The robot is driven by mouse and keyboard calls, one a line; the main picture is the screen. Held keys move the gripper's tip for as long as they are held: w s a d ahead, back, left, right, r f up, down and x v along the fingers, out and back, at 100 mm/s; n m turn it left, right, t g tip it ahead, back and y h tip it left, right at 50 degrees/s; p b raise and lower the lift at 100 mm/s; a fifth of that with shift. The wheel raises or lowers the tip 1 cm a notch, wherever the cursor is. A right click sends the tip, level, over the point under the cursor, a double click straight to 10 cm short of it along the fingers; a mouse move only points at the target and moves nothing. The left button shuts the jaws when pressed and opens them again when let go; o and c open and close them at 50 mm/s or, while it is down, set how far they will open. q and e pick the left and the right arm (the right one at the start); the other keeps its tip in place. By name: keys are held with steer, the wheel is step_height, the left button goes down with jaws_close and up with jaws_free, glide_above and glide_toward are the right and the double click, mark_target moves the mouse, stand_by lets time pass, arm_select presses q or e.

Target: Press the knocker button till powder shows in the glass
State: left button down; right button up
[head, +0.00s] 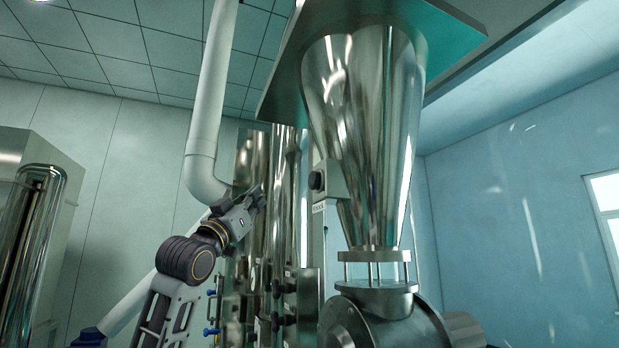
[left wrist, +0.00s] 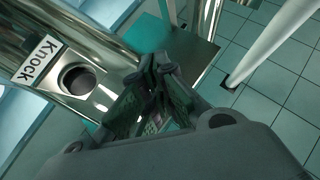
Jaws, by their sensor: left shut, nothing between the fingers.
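The knocker button (head: 316,181) is a dark round knob on a small box at the left side of the steel cone hopper (head: 370,120). In the left wrist view the dark button (left wrist: 78,80) sits beside a white label reading "Knock" (left wrist: 38,64). The glass (head: 376,270) is a clear ring with metal posts below the cone; I see no powder in it. My left gripper (head: 257,196) is shut and empty, left of the button and apart from it. Its closed fingertips (left wrist: 158,66) show in the left wrist view. My right gripper is not in view.
A thick white pipe (head: 205,130) comes down just behind my left arm. Steel columns and fittings (head: 285,290) stand behind and below the gripper. A steel housing (head: 390,320) lies under the glass. Open air lies between the gripper and the button.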

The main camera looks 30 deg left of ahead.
mark_target(313, 180)
arm_select(q)
steer(key=s+d+r+m+g+h, duration=0.1)
steer(key=s+d+r+h, duration=0.3)
steer(key=s+d+r, duration=0.1)
steer(key=shift+s+m+p, duration=0.4)
steer(key=shift+s, duration=0.1)
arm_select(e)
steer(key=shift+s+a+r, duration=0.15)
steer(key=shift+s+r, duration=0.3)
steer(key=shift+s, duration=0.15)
arm_select(q)
steer(key=shift+f, duration=0.1)
steer(key=shift+w+d, duration=0.1)
steer(key=shift+w, duration=0.05)
steer(key=w+d+p, duration=0.2)
steer(key=w+d, duration=0.3)
steer(key=w, duration=0.1)
steer(key=shift+w+d, duration=0.2)
steer(key=shift+w, duration=0.05)
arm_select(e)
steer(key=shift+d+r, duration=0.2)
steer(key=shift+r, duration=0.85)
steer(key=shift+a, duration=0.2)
